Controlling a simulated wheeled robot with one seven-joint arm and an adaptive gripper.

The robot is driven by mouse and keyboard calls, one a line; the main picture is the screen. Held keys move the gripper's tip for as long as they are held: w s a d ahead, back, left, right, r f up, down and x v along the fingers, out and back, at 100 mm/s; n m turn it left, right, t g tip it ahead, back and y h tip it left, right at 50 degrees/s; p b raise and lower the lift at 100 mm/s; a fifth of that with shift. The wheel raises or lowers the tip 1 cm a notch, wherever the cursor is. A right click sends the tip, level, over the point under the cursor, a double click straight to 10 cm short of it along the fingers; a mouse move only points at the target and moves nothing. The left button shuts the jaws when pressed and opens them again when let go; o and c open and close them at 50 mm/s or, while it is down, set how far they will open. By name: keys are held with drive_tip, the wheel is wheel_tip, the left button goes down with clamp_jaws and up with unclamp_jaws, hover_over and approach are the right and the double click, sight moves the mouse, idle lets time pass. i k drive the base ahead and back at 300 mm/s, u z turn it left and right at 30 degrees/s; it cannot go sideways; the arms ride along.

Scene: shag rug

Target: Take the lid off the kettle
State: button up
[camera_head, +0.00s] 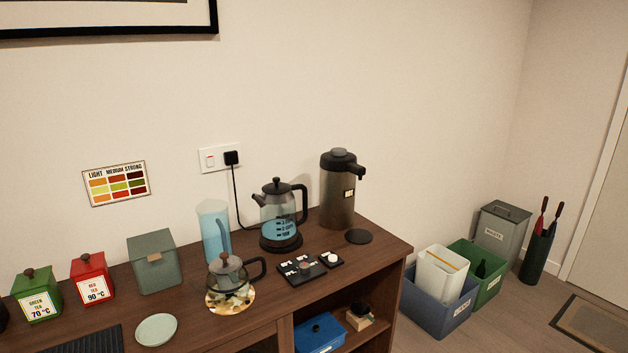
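The kettle (277,213) has a clear body with blue-tinted water and printed markings, a black handle on its right and a spout on its left. It stands upright on a round black base (281,243) on the wooden sideboard. Its black lid (276,187), with a small knob on top, sits on the kettle. My gripper does not show in this view.
A glass teapot (230,279) on a patterned mat stands in front, left of the kettle. A blue-tinted pitcher (213,232) stands left, a dark dispenser (338,192) right. A black cord (236,195) runs to the socket. A small tray (301,268) lies in front.

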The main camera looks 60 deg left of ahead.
sight(277, 187)
drive_tip(key=i, duration=0.85)
drive_tip(key=u, duration=3.05)
